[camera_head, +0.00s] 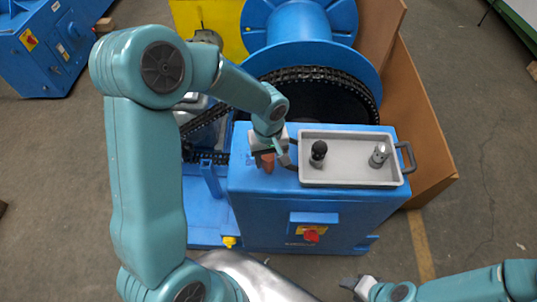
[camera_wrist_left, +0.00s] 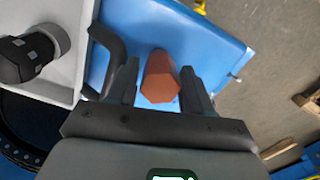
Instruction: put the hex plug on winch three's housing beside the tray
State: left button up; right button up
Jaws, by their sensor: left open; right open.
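The orange-brown hex plug (camera_head: 267,163) is on the blue top of the winch housing (camera_head: 250,195), just left of the grey tray (camera_head: 345,172). In the left wrist view the hex plug (camera_wrist_left: 160,78) lies between the fingers of my left gripper (camera_wrist_left: 158,72), which is open, with a visible gap on each side. The blue housing top (camera_wrist_left: 220,42) shows around it, and the tray's dark handle (camera_wrist_left: 108,45) is close to one finger. In the head view my left gripper (camera_head: 267,150) partly covers the plug. My right gripper (camera_head: 355,284) is open and empty at the bottom, away from the housing.
The tray holds a black-topped part (camera_head: 318,153) and a silver metal part (camera_head: 379,155). A red switch (camera_head: 311,235) is on the housing's front. A chain (camera_head: 310,75) and a blue drum (camera_head: 298,25) stand behind. The housing top in front of the tray is clear.

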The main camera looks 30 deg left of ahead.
pick_arm(q)
jog(key=shift+r+p, duration=0.3)
jog(key=shift+r, duration=0.05)
notch_tip(320, 180, up, 12)
jog(key=shift+f+b, duration=0.15)
jog(key=shift+b, duration=0.25)
jog(key=shift+w+a, duration=0.1)
